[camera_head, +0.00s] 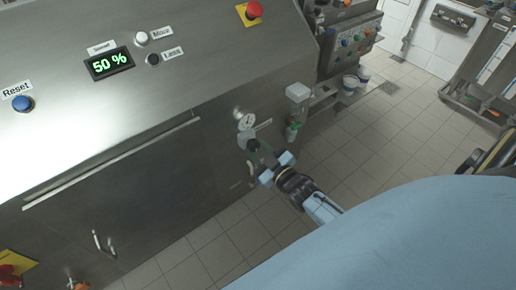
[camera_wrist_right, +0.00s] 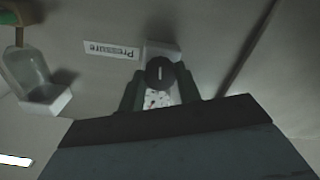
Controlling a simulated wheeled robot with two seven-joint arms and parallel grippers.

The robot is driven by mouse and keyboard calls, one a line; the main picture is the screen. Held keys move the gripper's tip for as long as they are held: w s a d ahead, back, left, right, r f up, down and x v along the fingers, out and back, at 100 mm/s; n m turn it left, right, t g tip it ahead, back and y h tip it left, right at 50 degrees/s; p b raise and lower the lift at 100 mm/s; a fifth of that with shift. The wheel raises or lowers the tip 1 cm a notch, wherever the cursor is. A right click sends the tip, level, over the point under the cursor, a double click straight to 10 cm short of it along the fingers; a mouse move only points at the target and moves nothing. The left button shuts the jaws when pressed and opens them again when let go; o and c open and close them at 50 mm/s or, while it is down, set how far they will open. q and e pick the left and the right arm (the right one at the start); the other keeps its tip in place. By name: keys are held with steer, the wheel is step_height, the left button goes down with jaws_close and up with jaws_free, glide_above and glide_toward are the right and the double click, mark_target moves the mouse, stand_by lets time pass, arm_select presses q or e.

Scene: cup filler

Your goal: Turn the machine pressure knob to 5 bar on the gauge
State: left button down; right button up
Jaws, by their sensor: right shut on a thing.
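The pressure gauge (camera_head: 245,121) is a round white dial on the machine's front; its needle is too small to read. My right gripper (camera_head: 257,151) is just below the gauge, shut on the pressure knob. In the right wrist view, the dark round knob (camera_wrist_right: 160,73) with a pale line mark sits between the two fingers of my right gripper (camera_wrist_right: 160,82). A pale speckled patch below it there is partly hidden, and I cannot tell if it is the dial. The "Pressure" label (camera_wrist_right: 112,51) appears upside down beside the knob. My left gripper is not in view.
A clear container with a green part (camera_head: 296,105) is mounted right of the gauge. The panel holds a "50 %" display (camera_head: 109,63), a blue Reset button (camera_head: 22,103) and a red stop button (camera_head: 253,9). Tiled floor (camera_head: 380,130) lies open to the right.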

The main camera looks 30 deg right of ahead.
stand_by(0.5)
steer(key=o, duration=1)
steer(key=shift+c, duration=0.2)
steer(key=shift+s, duration=0.1)
steer(key=s+d, duration=0.1)
steer(key=s, duration=1.2)
steer(key=shift+p, duration=0.4)
steer(key=shift+s, duration=0.1)
